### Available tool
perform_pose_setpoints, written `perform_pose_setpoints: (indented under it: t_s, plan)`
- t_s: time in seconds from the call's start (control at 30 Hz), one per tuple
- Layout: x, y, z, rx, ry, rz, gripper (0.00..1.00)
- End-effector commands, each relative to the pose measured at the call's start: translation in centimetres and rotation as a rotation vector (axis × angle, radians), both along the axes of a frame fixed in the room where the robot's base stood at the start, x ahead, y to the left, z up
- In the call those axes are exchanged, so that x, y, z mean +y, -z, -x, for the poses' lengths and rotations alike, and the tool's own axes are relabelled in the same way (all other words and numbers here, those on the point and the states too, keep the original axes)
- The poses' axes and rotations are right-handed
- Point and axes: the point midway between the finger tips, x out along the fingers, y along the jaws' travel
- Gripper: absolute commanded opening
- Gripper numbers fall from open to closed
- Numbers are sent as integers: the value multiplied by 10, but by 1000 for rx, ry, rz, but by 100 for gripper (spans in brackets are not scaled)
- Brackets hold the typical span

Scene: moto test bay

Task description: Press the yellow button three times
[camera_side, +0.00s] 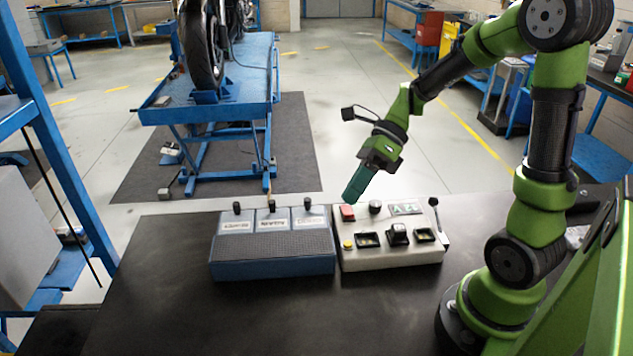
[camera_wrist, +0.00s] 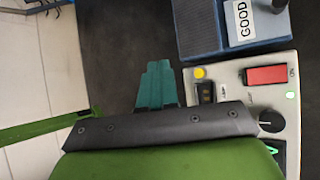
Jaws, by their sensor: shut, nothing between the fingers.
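The yellow button (camera_side: 348,244) is a small round cap at the front left corner of a white control box (camera_side: 395,262) on the dark table. It also shows in the wrist view (camera_wrist: 200,73), with nothing over it. My gripper (camera_side: 351,197) has teal fingers that are shut and empty. In the side view they point down and to the left, above the back left of the box, apart from the button. In the wrist view the fingertips (camera_wrist: 158,66) lie to the left of the button.
The box also bears a red switch (camera_side: 347,212), a black knob (camera_side: 375,206), a green display (camera_side: 405,208), several black-framed parts and an upright lever (camera_side: 436,216). A blue box (camera_side: 272,262) with three black knobs stands close at its left. The table in front is clear.

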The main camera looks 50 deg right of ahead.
Motion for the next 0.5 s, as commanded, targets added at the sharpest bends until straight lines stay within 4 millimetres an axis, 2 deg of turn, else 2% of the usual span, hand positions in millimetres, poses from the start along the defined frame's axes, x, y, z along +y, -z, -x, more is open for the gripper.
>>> perform_pose_setpoints:
  t_s: [0.33, 0.5]
  plan:
    - [0, 2, 0, 3, 0, -1, 0]
    - [0, 17, 0, 5, 0, -3, 0]
